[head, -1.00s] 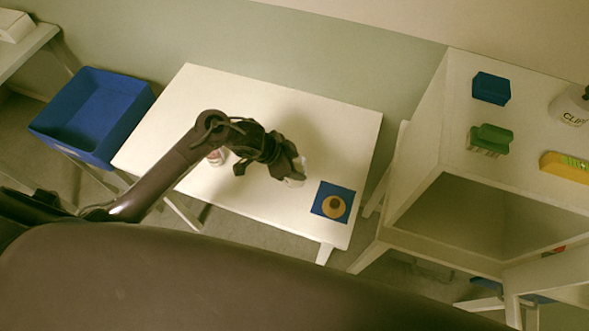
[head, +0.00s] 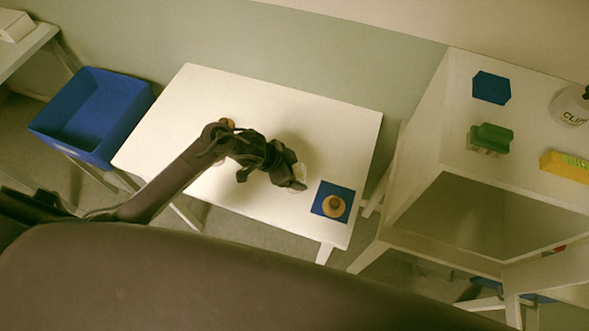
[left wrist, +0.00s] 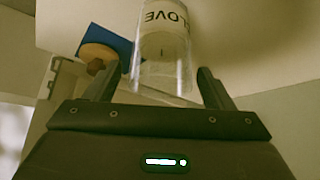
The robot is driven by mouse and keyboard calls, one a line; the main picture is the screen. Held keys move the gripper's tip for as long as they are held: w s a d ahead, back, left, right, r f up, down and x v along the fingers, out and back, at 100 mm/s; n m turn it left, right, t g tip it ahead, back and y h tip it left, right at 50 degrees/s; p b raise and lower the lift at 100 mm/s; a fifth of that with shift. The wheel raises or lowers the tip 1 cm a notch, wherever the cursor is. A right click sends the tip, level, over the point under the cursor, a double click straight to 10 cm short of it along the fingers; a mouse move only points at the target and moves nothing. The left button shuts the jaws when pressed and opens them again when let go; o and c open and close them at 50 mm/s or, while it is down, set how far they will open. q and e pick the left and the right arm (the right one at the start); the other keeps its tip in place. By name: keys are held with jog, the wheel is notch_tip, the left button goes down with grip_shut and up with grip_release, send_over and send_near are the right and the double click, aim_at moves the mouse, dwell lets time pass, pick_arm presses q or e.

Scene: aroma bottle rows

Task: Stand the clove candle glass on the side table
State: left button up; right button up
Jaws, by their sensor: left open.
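The clove candle glass (left wrist: 165,38) shows in the left wrist view, its CLOVE label upside down in the picture and its clear part nearer the camera. My left gripper (left wrist: 158,84) is open, with one finger on each side of the glass; I cannot tell whether either touches it. In the head view the left gripper (head: 298,180) is over the front right part of the white table (head: 335,130), largely hiding the glass (head: 301,171). The glass is at or close above the tabletop. My right gripper is not in view.
A blue mat (head: 321,207) with a round tan knobbed piece (head: 335,206) lies right beside the gripper. A blue bin (head: 85,110) stands left. A white shelf unit (head: 450,160) at right bears blue, green and yellow objects. The table's back right is clear.

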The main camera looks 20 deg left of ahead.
pick_arm(q)
jog(key=shift+a+r, duration=0.1)
jog(key=shift+r, duration=0.15)
jog(key=v, duration=1.1)
jog(key=shift+r, duration=0.35)
jog(key=shift+s+a, duration=0.15)
